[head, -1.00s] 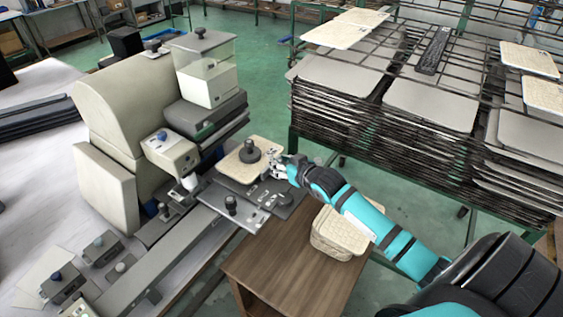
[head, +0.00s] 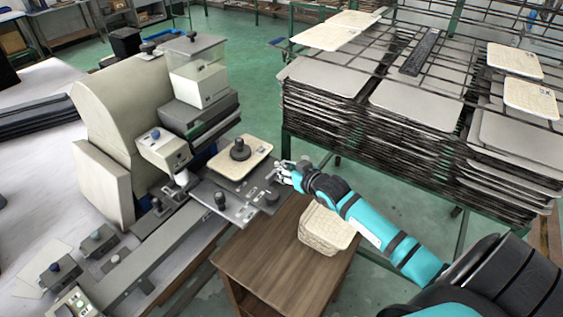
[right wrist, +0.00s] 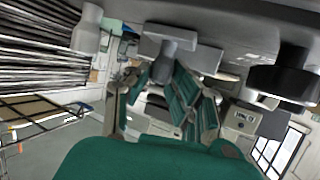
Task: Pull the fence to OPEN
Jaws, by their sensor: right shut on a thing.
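The dark metal plate (head: 238,207) with small fittings juts from the machine, over the corner of the wooden table. It carries a black knob (head: 220,199) and a cream board (head: 257,149) with a dark round knob on it. I cannot tell which part is the fence, and no OPEN mark is legible. My right gripper (head: 285,172) is at the plate's right edge, just right of the cream board. In the right wrist view, my right gripper (right wrist: 163,84) is shut on a grey knob (right wrist: 178,48) under a grey surface. My left gripper is not in view.
The beige and grey machine (head: 112,100) stands at the left. Racks of stacked trays (head: 412,118) fill the right back.

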